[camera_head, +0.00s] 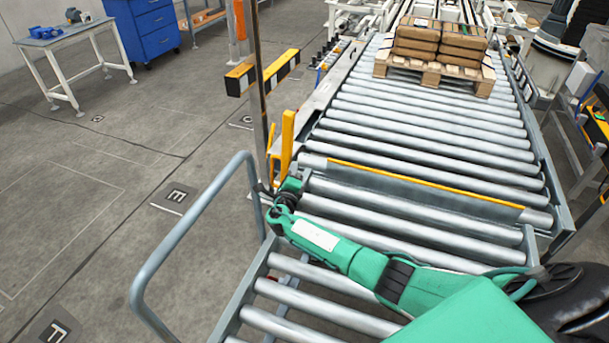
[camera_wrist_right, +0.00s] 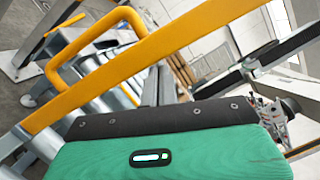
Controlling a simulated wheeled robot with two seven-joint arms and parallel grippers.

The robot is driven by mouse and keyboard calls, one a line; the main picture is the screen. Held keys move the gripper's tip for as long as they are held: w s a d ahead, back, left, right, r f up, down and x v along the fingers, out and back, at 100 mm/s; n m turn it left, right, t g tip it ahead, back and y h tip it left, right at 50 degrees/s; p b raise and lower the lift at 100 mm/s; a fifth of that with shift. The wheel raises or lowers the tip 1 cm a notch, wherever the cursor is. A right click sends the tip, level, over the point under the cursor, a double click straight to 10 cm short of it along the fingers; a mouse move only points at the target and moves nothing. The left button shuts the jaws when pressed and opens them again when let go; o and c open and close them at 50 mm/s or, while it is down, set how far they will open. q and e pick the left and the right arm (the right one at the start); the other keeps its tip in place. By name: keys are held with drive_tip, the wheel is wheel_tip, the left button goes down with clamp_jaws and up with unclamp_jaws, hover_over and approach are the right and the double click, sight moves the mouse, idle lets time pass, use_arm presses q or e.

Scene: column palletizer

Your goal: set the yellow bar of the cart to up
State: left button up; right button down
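A long yellow bar (camera_head: 430,184) lies low across the rollers, at the join between the near roller cart (camera_head: 245,295) and the conveyor. A short yellow post (camera_head: 287,140) stands upright at the left side of this join. My right gripper (camera_head: 268,190) is at the cart's left side, just below the post; its fingers are too small and covered to read. In the right wrist view a yellow bar (camera_wrist_right: 150,60) runs diagonally close in front of my green gripper body; I cannot tell which yellow part it is, or whether I touch it. My left gripper is out of view.
The cart's grey tube handle (camera_head: 190,228) rises at the left. A thin pole with a yellow-black striped guard (camera_head: 281,70) stands beside the conveyor (camera_head: 420,130). A wooden pallet (camera_head: 432,75) with brown packages sits at the far end. The floor at left is open.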

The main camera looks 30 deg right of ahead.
sight(283, 162)
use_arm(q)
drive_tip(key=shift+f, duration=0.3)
use_arm(e)
drive_tip(key=shift+w+a+r, duration=0.2)
drive_tip(key=shift+w+a, duration=0.45)
drive_tip(key=shift+w, duration=0.1)
drive_tip(key=shift+w+a+r, duration=0.15)
drive_tip(key=shift+w+a, duration=0.45)
drive_tip(key=shift+w, duration=0.1)
drive_tip(key=shift+d, duration=0.1)
